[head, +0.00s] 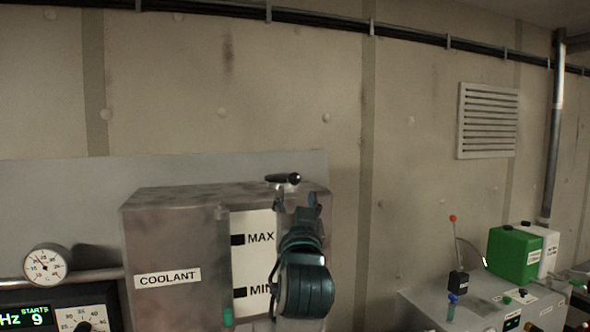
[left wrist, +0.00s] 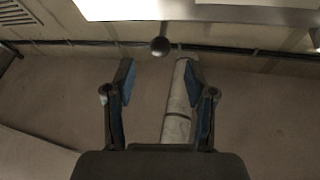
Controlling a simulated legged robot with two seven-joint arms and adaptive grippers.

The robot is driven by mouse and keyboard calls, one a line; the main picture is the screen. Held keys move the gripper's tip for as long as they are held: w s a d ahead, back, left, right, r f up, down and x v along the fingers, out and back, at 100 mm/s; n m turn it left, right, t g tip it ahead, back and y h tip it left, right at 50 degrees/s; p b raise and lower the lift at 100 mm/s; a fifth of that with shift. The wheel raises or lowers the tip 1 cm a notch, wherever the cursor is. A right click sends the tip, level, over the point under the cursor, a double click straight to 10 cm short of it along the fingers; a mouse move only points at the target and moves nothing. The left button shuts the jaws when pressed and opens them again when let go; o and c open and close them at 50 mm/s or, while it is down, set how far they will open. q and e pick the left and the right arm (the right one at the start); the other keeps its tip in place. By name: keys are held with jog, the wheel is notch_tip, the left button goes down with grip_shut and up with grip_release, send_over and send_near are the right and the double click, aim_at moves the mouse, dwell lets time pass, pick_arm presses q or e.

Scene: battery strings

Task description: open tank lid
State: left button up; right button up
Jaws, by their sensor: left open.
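The metal coolant tank (head: 165,232) stands against the wall, with a COOLANT label and a MAX/MIN level strip on its front. A dark lever handle with a rounded end (head: 285,179) sits at the top of the tank, near its right side. My left gripper (head: 297,200) is in front of the tank, fingers pointing up just below the handle. It is open and empty. In the left wrist view a dark round knob (left wrist: 160,46) shows just beyond the gap between the open fingers (left wrist: 158,75), apart from both. The lid's edge cannot be made out. My right gripper is not in view.
A round gauge (head: 45,264) and a lit display panel (head: 28,316) are left of the tank. At the right are a grey cabinet (head: 415,308), a red-tipped lever (head: 455,240) and a green container (head: 514,253). The wall above the tank is clear.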

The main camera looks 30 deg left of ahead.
aim_at(295, 183)
pick_arm(q)
jog(key=p+x, duration=0.3)
jog(key=x, duration=0.5)
grip_shut()
